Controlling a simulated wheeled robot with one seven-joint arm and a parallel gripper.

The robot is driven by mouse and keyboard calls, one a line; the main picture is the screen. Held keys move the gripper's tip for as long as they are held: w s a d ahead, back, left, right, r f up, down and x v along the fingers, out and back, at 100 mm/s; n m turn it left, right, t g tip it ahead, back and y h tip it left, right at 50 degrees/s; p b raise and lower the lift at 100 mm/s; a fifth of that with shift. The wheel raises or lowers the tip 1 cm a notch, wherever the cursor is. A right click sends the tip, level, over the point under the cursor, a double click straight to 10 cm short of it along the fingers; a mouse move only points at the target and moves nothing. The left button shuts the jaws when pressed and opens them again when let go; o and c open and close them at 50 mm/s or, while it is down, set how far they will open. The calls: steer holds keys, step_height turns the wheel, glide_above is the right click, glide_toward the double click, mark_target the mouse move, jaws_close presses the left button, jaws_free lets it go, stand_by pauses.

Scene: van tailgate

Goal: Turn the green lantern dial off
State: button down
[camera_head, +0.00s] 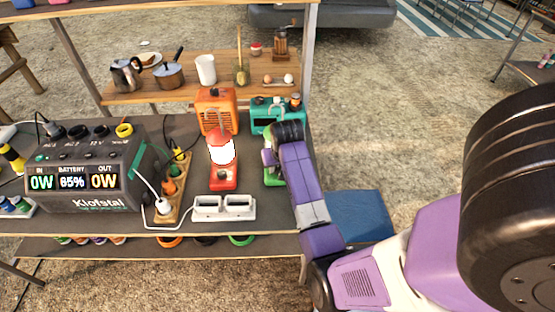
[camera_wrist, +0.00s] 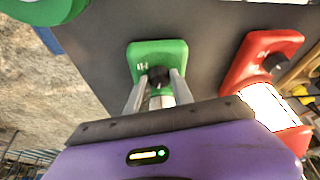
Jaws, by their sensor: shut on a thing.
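The green lantern (camera_wrist: 172,50) stands on the dark tabletop, with a black dial on its base and white marks beside the dial. In the wrist view my gripper (camera_wrist: 158,76) has its two fingers on either side of the black dial (camera_wrist: 158,73) and is shut on it. In the head view my gripper and wrist cover most of the green lantern; only part of its green base (camera_head: 275,178) shows. The dial's exact setting is hard to read.
A lit red lantern (camera_head: 222,178) stands just left of the green one. A white socket block (camera_head: 224,207) lies in front. An orange box (camera_head: 216,108) and a teal appliance (camera_head: 262,117) stand behind. A power station (camera_head: 85,165) is at left.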

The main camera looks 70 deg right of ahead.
steer(key=shift+r+n+t+p, duration=0.1)
steer(key=shift+n+t+p, duration=0.3)
steer(key=shift+n+p, duration=0.6)
steer(key=c, duration=1.1)
jaws_free()
steer(key=v, duration=0.7)
steer(key=shift+s+r, duration=0.15)
steer(key=shift+r, duration=0.15)
